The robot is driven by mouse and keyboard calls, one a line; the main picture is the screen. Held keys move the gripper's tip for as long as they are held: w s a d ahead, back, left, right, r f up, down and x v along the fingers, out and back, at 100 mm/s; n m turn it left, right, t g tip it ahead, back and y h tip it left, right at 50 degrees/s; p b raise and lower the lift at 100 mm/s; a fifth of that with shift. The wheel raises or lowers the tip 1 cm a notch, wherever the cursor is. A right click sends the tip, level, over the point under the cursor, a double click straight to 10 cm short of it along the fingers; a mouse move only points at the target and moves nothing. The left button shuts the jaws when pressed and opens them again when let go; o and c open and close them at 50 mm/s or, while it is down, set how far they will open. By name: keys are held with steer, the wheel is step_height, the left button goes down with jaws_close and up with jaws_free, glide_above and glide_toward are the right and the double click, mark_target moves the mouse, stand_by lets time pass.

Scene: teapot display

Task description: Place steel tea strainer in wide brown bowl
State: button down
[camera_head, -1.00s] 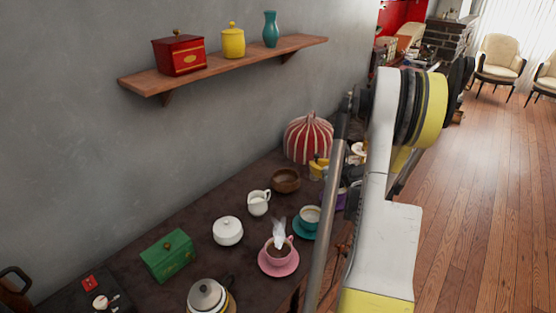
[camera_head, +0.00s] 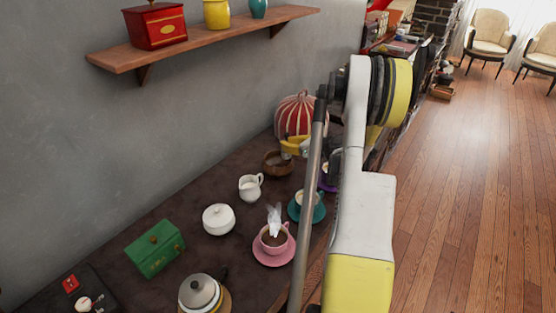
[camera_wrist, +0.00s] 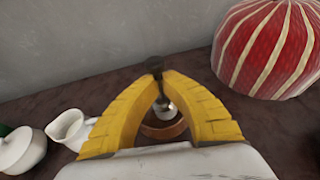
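The wide brown bowl (camera_head: 277,168) stands on the dark tabletop, in front of the red-and-white striped dome. In the wrist view, part of its brown rim (camera_wrist: 165,132) shows between my fingers. My gripper (camera_wrist: 155,66) has its yellow fingers closed together at the dark tips. A small greyish metal piece, seemingly the steel tea strainer (camera_wrist: 163,106), hangs below the tips and appears over the bowl. Its full shape is hidden by the fingers. In the head view, my yellow gripper (camera_head: 292,147) is just above and right of the bowl, partly behind my arm.
A white creamer (camera_head: 250,187), a white lidded pot (camera_head: 218,219), a pink cup (camera_head: 273,240) and a teal cup (camera_head: 307,203) stand nearer. The striped dome (camera_head: 297,117) is close behind the bowl. A wooden shelf (camera_head: 205,37) juts from the wall above.

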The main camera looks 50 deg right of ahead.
steer(key=w+f+b, duration=0.1)
steer(key=f, duration=0.1)
steer(key=w+f+b, duration=0.1)
steer(key=f, duration=0.1)
steer(key=w+a+f+b, duration=0.1)
steer(key=f, duration=0.1)
steer(key=shift+w+f, duration=0.1)
steer(key=c, duration=1.6)
jaws_free()
